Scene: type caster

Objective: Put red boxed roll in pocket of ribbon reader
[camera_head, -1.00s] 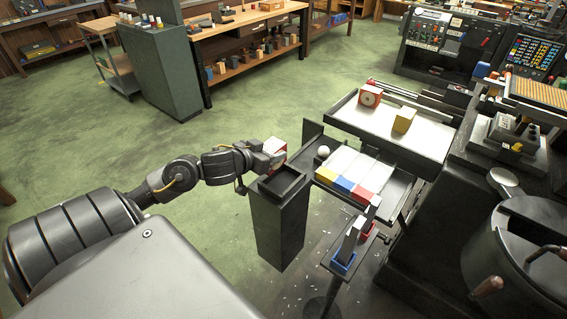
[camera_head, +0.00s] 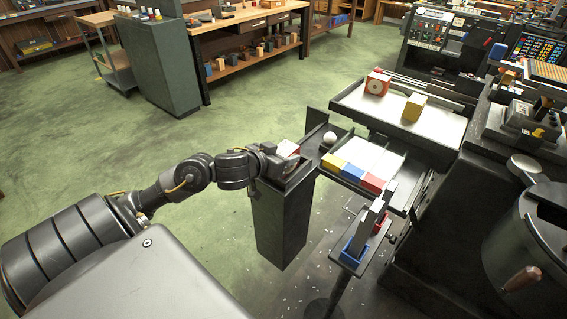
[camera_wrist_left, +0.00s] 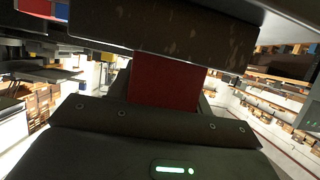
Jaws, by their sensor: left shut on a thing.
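My left gripper (camera_head: 284,155) is at the rim of a dark, open-topped pedestal box (camera_head: 280,222). It is shut on a red box with a white face (camera_head: 288,147), the red boxed roll. In the left wrist view the red side of the boxed roll (camera_wrist_left: 165,84) shows between two dark jaws; much of it is hidden. I cannot tell from the head view whether it touches the pedestal's rim. Which part is the ribbon reader's pocket is not clear. My right gripper is not in view.
Right of the pedestal is a tray with yellow (camera_head: 333,160), blue (camera_head: 351,171) and red (camera_head: 373,183) blocks and a white ball (camera_head: 329,137). Green floor lies open at left.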

